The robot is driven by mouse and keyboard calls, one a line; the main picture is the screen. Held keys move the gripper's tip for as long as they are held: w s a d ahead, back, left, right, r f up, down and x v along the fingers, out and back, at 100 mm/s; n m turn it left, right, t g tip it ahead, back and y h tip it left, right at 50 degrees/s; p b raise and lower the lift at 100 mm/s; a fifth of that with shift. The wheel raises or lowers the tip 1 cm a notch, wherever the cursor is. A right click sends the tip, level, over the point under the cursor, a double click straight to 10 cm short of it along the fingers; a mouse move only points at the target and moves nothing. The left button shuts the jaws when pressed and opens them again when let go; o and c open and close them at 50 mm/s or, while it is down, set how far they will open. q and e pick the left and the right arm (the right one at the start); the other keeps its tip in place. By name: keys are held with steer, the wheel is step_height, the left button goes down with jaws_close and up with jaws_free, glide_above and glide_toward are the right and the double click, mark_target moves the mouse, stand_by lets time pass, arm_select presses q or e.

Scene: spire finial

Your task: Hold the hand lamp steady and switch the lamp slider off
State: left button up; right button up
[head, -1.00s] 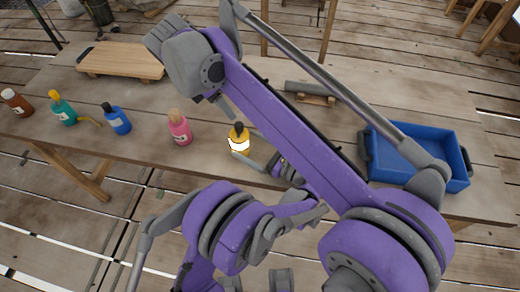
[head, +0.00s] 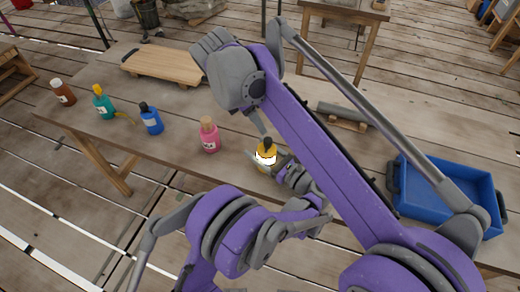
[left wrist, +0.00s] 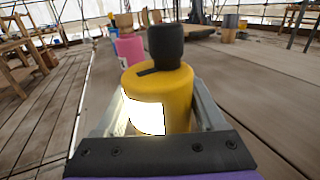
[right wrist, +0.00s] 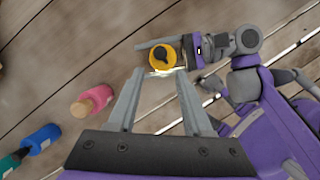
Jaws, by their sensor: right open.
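The hand lamp (head: 266,157) is a yellow cylinder with a black knob on top and a glowing white patch on its side. It stands upright near the table's front edge. In the left wrist view the lamp (left wrist: 172,90) fills the space between the fingers of my left gripper (left wrist: 160,112), which look closed against its sides. A short dark mark shows on its yellow top beside the knob; whether this is the slider I cannot tell. My right gripper (right wrist: 158,85) is open and empty, above the table, with the lamp (right wrist: 162,57) just beyond its fingertips.
Pink (head: 209,136), blue (head: 151,119), teal (head: 103,103) and brown (head: 63,92) bottles stand in a row to the left. A wooden board (head: 163,66) lies at the back left. A blue tray (head: 447,203) is at the right. A grey bar (head: 347,112) rests on wood behind my right arm.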

arm_select(q)
steer(key=c, duration=0.7)
steer(key=shift+c, duration=0.7)
arm_select(e)
steer(key=shift+c, duration=1.6)
steer(key=shift+w+d+f+m, duration=0.1)
steer(key=shift+m, duration=0.4)
steer(key=shift+c, duration=1.3)
steer(key=shift+w+m+y, duration=0.15)
steer(key=shift+m+y, duration=0.15)
steer(key=shift+m, duration=0.4)
jaws_close()
steer(key=w+m+y, duration=0.1)
steer(key=m, duration=0.4)
steer(key=w+d+m+y, duration=0.1)
steer(key=m+y, duration=0.1)
steer(key=m, duration=0.3)
steer(key=w+m+t+y, duration=0.1)
steer(key=w+m, duration=0.1)
steer(key=m, duration=0.4)
steer(key=shift+d+r+y, duration=0.3)
steer(key=shift+d+r, duration=0.05)
steer(key=shift+r, duration=0.05)
